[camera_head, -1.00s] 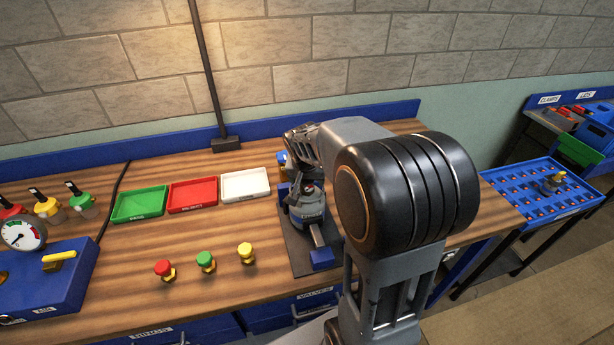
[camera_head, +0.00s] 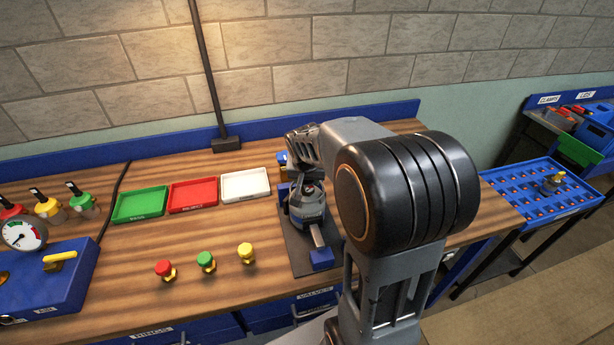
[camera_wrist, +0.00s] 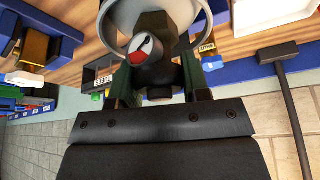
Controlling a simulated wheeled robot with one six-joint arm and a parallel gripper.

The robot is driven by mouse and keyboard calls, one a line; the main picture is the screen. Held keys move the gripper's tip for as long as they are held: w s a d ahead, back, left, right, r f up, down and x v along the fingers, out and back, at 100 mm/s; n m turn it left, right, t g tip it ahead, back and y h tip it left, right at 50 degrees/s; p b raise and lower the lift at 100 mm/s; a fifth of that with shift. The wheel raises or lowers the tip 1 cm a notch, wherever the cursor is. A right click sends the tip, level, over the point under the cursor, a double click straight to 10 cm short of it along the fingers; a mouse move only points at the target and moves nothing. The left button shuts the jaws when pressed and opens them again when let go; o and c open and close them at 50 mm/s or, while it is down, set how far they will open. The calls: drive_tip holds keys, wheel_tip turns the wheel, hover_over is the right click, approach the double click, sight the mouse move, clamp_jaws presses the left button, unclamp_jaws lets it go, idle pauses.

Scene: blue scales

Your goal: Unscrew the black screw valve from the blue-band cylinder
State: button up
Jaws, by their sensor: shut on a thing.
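The grey cylinder (camera_head: 308,214) with a blue band stands in a blue clamp (camera_head: 322,258) on a dark mat on the bench. In the wrist view its pale ring-shaped collar (camera_wrist: 105,18) surrounds the black screw valve (camera_wrist: 152,22). A small round gauge with a red and white face (camera_wrist: 140,50) sits at the valve. My gripper (camera_wrist: 160,65) has its dark fingers on both sides of the valve and is shut on it. In the head view my arm hides part of the grip, and the valve is hard to make out. The threads are hidden.
Green (camera_head: 140,204), red (camera_head: 193,194) and white (camera_head: 246,185) trays lie left of the clamp. Several coloured knobs stand in front of them. A gauge box (camera_head: 45,280) is at far left. A blue rack (camera_head: 540,185) stands on the right. A lamp pole rises behind.

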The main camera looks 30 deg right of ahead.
drive_tip(key=n+y+p, duration=0.1)
drive_tip(key=n+p, duration=0.1)
drive_tip(key=n, duration=0.1)
drive_tip(key=shift+r+n, duration=0.15)
drive_tip(key=shift+n, duration=0.15)
drive_tip(key=shift+f+n+t+y+b, duration=0.3)
drive_tip(key=shift+n+y+b, duration=0.15)
drive_tip(key=shift+n, duration=0.35)
drive_tip(key=shift+n+y+b, duration=0.55)
drive_tip(key=shift+n+b, duration=0.95)
drive_tip(key=shift+n, duration=0.1)
drive_tip(key=n+y+b, duration=0.1)
drive_tip(key=n+b, duration=0.2)
drive_tip(key=n, duration=0.2)
drive_tip(key=shift+r+g+y+b, duration=0.1)
drive_tip(key=shift+g+y+b, duration=0.3)
drive_tip(key=n, duration=0.3)
drive_tip(key=shift+g+y+b, duration=0.35)
drive_tip(key=shift+g+y, duration=0.05)
drive_tip(key=n, duration=0.3)
drive_tip(key=shift+r+g+y, duration=0.25)
drive_tip(key=shift+g+y, duration=0.05)
drive_tip(key=shift+g, duration=0.1)
